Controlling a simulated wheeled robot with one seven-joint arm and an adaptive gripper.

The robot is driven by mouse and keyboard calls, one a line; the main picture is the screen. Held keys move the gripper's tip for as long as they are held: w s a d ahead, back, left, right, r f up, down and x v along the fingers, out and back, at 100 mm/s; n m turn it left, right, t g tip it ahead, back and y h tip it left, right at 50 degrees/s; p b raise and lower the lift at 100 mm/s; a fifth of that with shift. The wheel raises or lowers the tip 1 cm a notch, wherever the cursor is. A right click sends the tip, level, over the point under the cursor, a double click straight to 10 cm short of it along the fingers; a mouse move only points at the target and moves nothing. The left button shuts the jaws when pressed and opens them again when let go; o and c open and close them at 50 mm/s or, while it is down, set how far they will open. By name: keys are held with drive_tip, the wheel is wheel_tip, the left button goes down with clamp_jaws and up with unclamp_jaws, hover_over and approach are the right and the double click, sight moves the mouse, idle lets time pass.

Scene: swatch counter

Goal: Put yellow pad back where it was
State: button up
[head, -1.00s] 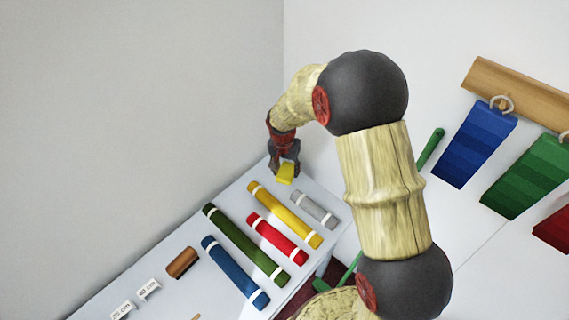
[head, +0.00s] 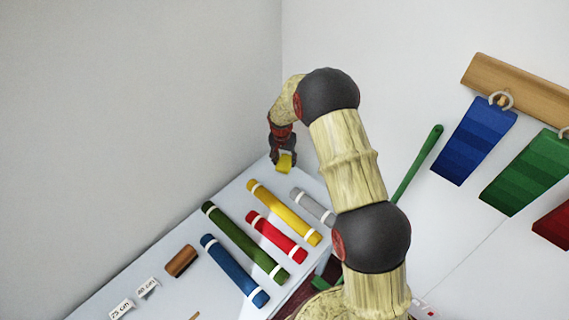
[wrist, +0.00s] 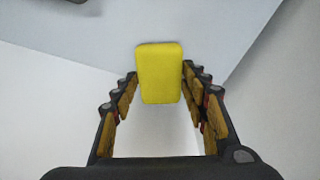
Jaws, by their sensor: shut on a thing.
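The yellow pad (head: 285,164) is a small flat block at the far end of the counter, at the tip of my arm. My gripper (head: 283,156) is shut on it. In the wrist view the yellow pad (wrist: 159,72) sits between the fingertips of my gripper (wrist: 159,80), with its far end reaching beyond them. The counter surface shows beyond the pad. I cannot tell whether the pad touches the counter.
On the counter (head: 190,222) lie rolls: yellow (head: 284,212), grey (head: 312,206), red (head: 276,238), dark green (head: 244,242) and blue (head: 234,271). A brown block (head: 181,260) and small labels lie nearer. Blue (head: 474,140) and green (head: 530,174) swatches hang on the right wall.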

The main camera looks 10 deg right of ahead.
drive_tip(key=shift+s+f, duration=0.1)
drive_tip(key=shift+f, duration=0.9)
drive_tip(key=shift+c, duration=0.6)
drive_tip(key=o, duration=1.2)
